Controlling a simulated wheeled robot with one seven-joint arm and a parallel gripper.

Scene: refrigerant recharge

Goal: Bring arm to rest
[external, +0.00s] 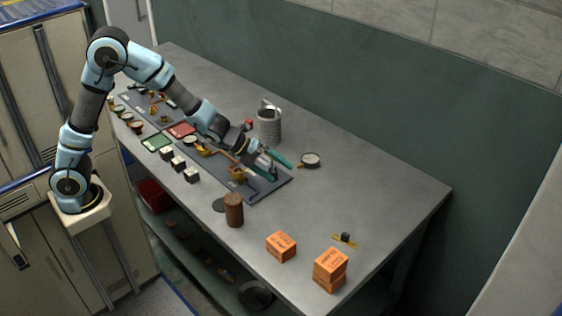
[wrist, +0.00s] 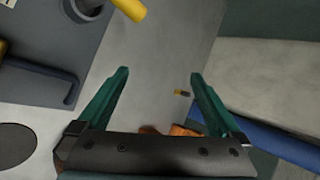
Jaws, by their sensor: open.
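My gripper (external: 277,161) is over the grey workbench (external: 385,200), above the right end of a dark mat (external: 265,185). In the external view my arm reaches from its mount at the left across the bench. In the wrist view the two green fingers of my gripper (wrist: 157,95) are spread apart with nothing between them. The exact height of the fingers above the bench is hard to tell.
Two orange boxes (external: 281,246) (external: 330,269), a brown cylinder (external: 233,210) and a small dark item (external: 345,238) stand toward the front right. A grey canister (external: 269,125) and a round gauge-like item (external: 310,160) are near my gripper. The right bench end is mostly clear.

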